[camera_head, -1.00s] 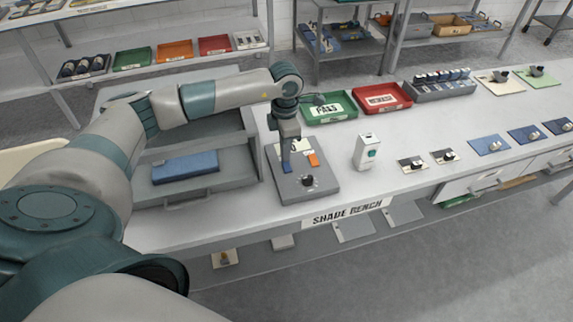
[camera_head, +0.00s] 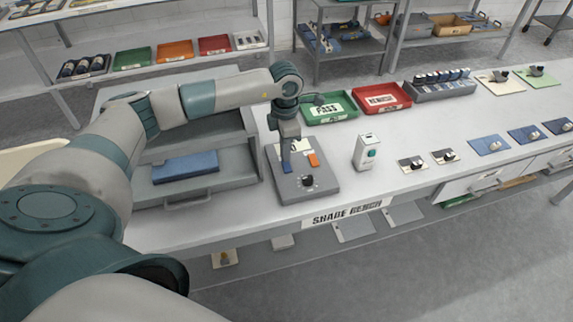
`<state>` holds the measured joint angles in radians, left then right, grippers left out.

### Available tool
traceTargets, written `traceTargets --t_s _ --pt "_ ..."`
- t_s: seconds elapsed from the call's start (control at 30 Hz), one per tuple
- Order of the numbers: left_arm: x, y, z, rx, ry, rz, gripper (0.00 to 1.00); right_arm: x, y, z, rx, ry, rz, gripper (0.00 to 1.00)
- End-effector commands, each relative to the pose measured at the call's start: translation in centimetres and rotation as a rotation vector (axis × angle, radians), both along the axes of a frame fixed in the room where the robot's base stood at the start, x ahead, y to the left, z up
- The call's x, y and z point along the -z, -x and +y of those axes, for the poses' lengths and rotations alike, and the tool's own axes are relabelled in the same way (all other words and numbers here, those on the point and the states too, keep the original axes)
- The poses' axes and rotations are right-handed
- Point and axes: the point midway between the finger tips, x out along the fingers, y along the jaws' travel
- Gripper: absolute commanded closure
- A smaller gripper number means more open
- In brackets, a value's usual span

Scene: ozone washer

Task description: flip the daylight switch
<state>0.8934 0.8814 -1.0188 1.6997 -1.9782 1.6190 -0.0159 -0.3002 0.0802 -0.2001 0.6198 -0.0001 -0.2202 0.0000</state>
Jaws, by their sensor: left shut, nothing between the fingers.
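A grey control box (camera_head: 322,188) lies on the bench labelled SHADE BENCH. Its top carries an orange rocker (camera_head: 313,160), a pale label patch and a black knob (camera_head: 307,181). A small blue piece (camera_head: 287,167) shows at its left side, right under my left gripper. No lettering on the box is legible, so I cannot tell which control is the daylight switch. My left gripper (camera_head: 286,158) points down over the left part of the box, shut and empty. Its tips are at or just above the blue piece; contact is unclear. My right gripper is out of view.
A grey cabinet with an open tray holding a blue pad (camera_head: 185,167) stands left of the box. A white device with a green button (camera_head: 366,153) stands to the right. Green (camera_head: 329,108) and red (camera_head: 382,98) trays lie behind.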

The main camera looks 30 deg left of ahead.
Motion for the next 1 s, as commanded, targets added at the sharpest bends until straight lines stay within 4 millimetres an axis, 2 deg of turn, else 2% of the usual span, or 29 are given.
traceTargets --t_s 1.0 --pt "1.0 0.01 -0.01 0.0 0.0 0.0 1.0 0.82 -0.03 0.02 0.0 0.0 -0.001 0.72"
